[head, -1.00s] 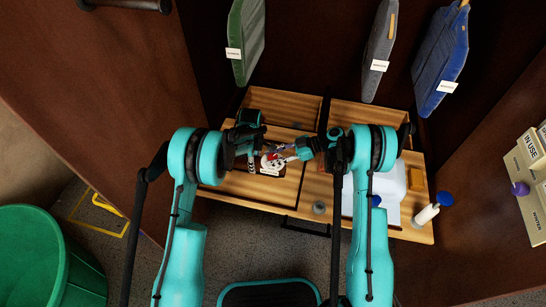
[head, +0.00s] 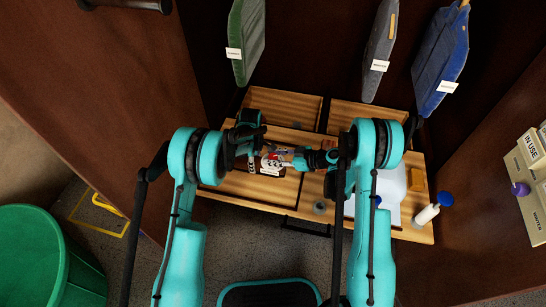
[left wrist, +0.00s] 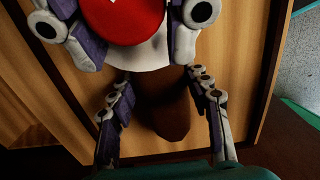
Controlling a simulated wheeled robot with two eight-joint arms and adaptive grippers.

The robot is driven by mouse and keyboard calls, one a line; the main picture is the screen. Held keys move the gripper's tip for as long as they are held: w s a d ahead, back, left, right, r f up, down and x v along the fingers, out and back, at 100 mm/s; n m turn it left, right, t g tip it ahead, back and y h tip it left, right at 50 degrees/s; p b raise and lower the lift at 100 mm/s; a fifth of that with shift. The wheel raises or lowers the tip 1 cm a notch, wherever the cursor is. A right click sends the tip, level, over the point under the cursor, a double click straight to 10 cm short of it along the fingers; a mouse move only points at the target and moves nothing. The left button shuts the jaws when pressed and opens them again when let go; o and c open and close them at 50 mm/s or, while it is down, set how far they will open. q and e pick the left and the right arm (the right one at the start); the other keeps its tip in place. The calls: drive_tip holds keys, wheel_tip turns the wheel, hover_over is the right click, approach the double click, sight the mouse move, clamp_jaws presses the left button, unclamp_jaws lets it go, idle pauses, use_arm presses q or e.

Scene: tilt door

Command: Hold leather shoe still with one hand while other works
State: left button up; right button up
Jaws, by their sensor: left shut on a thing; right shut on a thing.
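A brown leather shoe (left wrist: 165,108) lies over the wooden surface in the left wrist view, its rounded end between the fingers of my left gripper (left wrist: 160,82). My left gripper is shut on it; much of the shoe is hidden. My right gripper (left wrist: 128,42) comes in from the top, its fingers on either side of a red round thing (left wrist: 122,15). A white thing (left wrist: 148,52) shows just under the red one, over the shoe. In the head view both grippers meet over the left part of the bench, and the shoe is mostly hidden there.
The wooden bench (head: 290,205) has open compartments (head: 285,104) at the back. A white sheet (head: 391,195), a yellow block (head: 417,180) and a white bottle (head: 427,214) with a blue cap are at the right.

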drive_tip(key=o, duration=1.2)
drive_tip(key=v, duration=1.2)
drive_tip(key=shift+f, duration=0.15)
use_arm(q)
drive_tip(key=o, duration=1.6)
drive_tip(key=shift+c, duration=0.2)
